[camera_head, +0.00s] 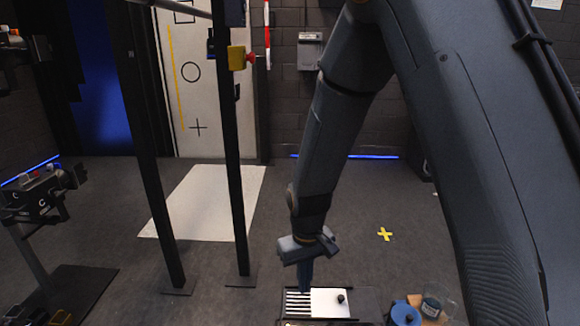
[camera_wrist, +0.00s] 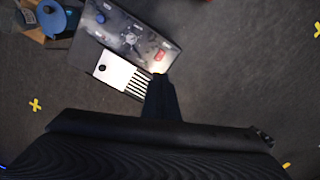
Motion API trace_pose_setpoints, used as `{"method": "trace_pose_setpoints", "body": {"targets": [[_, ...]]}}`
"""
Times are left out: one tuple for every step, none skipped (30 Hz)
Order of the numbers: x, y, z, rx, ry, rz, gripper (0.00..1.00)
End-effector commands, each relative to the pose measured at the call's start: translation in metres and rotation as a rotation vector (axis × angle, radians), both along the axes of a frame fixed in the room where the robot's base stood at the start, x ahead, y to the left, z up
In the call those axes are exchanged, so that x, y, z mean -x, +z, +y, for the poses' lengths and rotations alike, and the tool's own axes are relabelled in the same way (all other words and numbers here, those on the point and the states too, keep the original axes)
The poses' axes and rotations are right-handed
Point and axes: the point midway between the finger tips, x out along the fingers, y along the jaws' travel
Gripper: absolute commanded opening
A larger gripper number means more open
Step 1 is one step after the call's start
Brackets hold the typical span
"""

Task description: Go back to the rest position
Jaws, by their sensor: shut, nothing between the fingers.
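My gripper (camera_head: 305,287) hangs at the end of my arm, pointing down, shut and empty. In the head view it is above the striped left end of a white plate (camera_head: 326,303) with a black knob. In the wrist view my fingers (camera_wrist: 160,88) show as a dark narrow shape beside the striped end of the white plate (camera_wrist: 113,70). A dark panel (camera_wrist: 128,22) lies beyond it, with a blue button (camera_wrist: 100,18) and a red button (camera_wrist: 160,54). I cannot tell how high the fingertips are above the plate.
A blue round object (camera_head: 403,314) and a glass jar (camera_head: 431,306) are right of the plate. Dark posts (camera_head: 235,180) stand at left, one carrying a yellow box (camera_head: 237,58) with a red button. A white mat (camera_head: 205,203) and a yellow cross (camera_head: 385,234) lie on open floor.

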Motion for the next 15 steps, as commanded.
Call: {"method": "trace_pose_setpoints", "body": {"targets": [[0.007,0.022,-0.003,-0.004,-0.009,-0.007,0.00],[0.012,0.033,-0.004,-0.005,-0.015,-0.006,0.00],[0.019,0.047,-0.007,-0.007,-0.022,-0.006,0.00],[0.024,0.057,-0.009,-0.008,-0.027,-0.006,0.00],[0.030,0.067,-0.011,-0.009,-0.032,-0.006,0.00],[0.038,0.079,-0.013,-0.012,-0.039,-0.006,0.00],[0.045,0.089,-0.016,-0.013,-0.044,-0.005,0.00],[0.051,0.097,-0.018,-0.015,-0.050,-0.005,0.00],[0.060,0.109,-0.021,-0.017,-0.058,-0.005,0.00],[0.067,0.117,-0.023,-0.019,-0.063,-0.005,0.00],[0.074,0.125,-0.025,-0.020,-0.068,-0.004,0.00],[0.084,0.135,-0.028,-0.022,-0.074,-0.004,0.00],[0.092,0.142,-0.031,-0.024,-0.079,-0.003,0.00],[0.099,0.149,-0.033,-0.026,-0.084,-0.003,0.00],[0.109,0.157,-0.036,-0.028,-0.090,-0.002,0.00]]}}
